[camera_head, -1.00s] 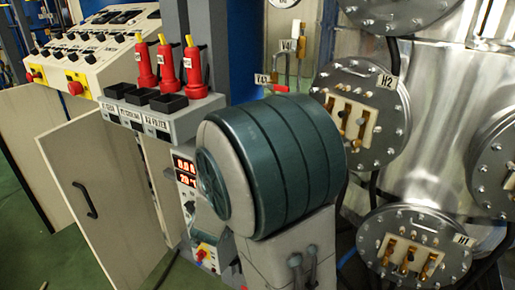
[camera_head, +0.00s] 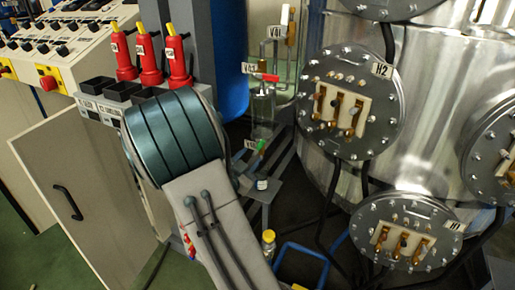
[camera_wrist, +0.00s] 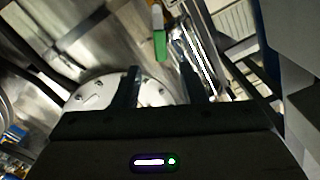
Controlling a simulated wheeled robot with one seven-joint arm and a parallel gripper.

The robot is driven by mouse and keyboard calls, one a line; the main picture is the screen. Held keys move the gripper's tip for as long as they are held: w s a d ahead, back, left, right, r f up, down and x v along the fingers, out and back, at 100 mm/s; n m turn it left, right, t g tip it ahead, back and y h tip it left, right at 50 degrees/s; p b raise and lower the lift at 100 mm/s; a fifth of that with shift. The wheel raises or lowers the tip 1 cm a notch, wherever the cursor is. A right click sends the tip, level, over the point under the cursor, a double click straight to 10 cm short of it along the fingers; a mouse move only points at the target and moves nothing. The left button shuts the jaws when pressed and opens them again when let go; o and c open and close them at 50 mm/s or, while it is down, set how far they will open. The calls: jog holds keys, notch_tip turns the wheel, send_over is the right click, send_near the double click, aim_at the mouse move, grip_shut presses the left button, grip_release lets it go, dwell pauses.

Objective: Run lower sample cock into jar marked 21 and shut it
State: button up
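A cock with a green handle (camera_head: 262,146) shows in the head view below a clear glass vessel (camera_head: 262,108), beside a small tag. A small jar with a white label (camera_head: 262,184) stands on a grey ledge below it; its number is too small to read. In the wrist view the green handle (camera_wrist: 160,44) hangs from a pale part, beyond and between my fingertips and apart from them. My gripper (camera_wrist: 160,80) is open with nothing between its fingers. It is not visible in the head view. Whether the cock is open cannot be told.
A red-handled valve (camera_head: 270,77) is above the glass vessel. A yellow-capped bottle (camera_head: 268,242) and a blue frame (camera_head: 300,255) are lower down. The metal vessel with round flanges (camera_head: 352,105) fills the right. A cabinet door (camera_head: 75,180) stands at left.

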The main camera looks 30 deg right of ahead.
aim_at(261, 145)
jog(key=x, duration=0.6)
jog(key=shift+w+d, duration=0.2)
jog(key=shift+d, duration=0.05)
grip_shut()
